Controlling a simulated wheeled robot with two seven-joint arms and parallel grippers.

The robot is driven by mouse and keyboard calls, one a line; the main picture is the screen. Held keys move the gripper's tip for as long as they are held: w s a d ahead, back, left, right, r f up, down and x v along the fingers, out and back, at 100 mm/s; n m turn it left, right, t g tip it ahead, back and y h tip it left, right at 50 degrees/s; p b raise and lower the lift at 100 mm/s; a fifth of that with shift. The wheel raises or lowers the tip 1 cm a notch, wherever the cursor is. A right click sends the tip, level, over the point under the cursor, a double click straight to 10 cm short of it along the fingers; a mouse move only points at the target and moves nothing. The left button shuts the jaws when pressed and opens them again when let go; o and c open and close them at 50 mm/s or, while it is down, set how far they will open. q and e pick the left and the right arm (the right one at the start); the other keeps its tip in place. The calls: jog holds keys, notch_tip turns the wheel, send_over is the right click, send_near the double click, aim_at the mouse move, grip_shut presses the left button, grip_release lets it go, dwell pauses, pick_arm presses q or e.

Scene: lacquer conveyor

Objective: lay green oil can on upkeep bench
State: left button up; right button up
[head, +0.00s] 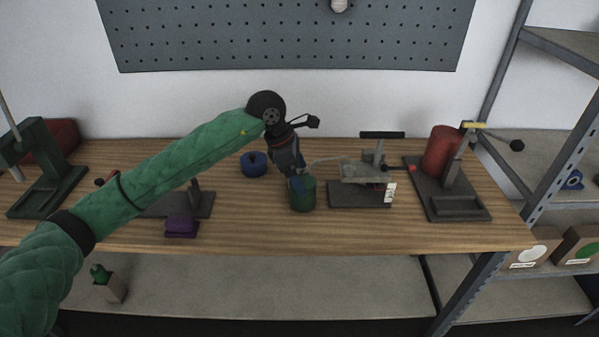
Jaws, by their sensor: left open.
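The green oil can (303,199) stands upright on the wooden upkeep bench (370,236), near the middle. A thin pale spout seems to reach from it to the right. My left gripper (298,183) comes down from above at the top of the can. It is open, with its fingertips at the can's upper edge; I cannot tell whether they touch it. The gripper hides part of the can's top. My right gripper is out of view.
A grey clamp fixture (360,194) stands close right of the can. Farther right is a stand with a red cylinder (440,151). A blue round part (253,164) and a purple block (181,226) lie to the left. A metal rack (480,270) borders the right end.

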pick_arm(q)
jog(key=shift+a+r+b, duration=0.25)
jog(key=shift+r+b, duration=0.1)
jog(key=shift+r, duration=0.05)
jog(key=shift+v, duration=0.75)
jog(key=b+v, duration=0.1)
jog(key=v, duration=0.3)
jog(key=shift+a+r+b, duration=0.2)
jog(key=shift+r+b, duration=0.1)
jog(key=shift+r, duration=0.35)
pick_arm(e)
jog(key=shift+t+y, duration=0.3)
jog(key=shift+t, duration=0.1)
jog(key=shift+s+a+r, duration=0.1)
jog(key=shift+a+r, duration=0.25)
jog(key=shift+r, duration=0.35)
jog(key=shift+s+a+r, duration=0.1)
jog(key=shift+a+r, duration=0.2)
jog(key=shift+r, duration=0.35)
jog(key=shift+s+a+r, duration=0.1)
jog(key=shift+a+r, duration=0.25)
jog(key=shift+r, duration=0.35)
